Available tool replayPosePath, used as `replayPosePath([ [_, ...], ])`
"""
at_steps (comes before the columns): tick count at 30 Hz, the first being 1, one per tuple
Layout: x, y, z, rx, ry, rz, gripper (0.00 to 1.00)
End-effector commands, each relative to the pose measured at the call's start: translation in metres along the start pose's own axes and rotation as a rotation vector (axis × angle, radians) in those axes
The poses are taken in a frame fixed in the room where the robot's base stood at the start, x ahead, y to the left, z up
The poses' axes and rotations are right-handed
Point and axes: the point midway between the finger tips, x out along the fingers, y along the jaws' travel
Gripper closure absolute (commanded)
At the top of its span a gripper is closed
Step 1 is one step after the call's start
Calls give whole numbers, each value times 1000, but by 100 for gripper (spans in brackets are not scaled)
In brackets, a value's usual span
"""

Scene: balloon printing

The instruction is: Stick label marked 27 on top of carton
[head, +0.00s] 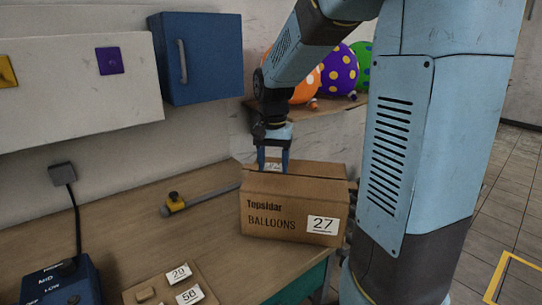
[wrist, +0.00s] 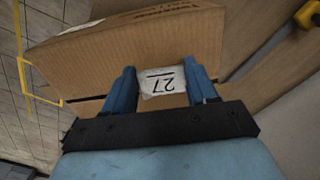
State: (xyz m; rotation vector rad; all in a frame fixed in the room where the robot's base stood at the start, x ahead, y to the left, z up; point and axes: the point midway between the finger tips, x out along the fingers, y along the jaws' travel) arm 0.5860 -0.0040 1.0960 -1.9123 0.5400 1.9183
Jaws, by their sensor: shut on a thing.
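The brown carton (head: 272,183) stands on the wooden table, with printed "Topsidar BALLOONS" and a white 27 mark (head: 322,225) on its front face. It fills much of the wrist view (wrist: 130,45). My gripper (head: 273,169) is over the carton's top, fingers pointing down. In the wrist view my gripper (wrist: 162,70) is shut on a white label marked 27 (wrist: 162,82), which sits between the two blue fingers. The label (head: 273,165) shows small in the head view. I cannot tell whether it touches the carton's top.
Labels marked 29 (head: 178,273) and 56 (head: 190,296) lie on a board at the front. A blue control box (head: 62,282) is at front left. Balloons (head: 338,70) stand on a back shelf.

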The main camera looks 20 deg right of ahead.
Motion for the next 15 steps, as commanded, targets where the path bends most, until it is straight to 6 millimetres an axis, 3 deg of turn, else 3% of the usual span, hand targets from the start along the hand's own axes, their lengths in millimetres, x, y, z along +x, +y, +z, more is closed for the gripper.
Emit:
replayPosePath([
  [15, 35, 0, 0, 0, 0, 0, 70],
])
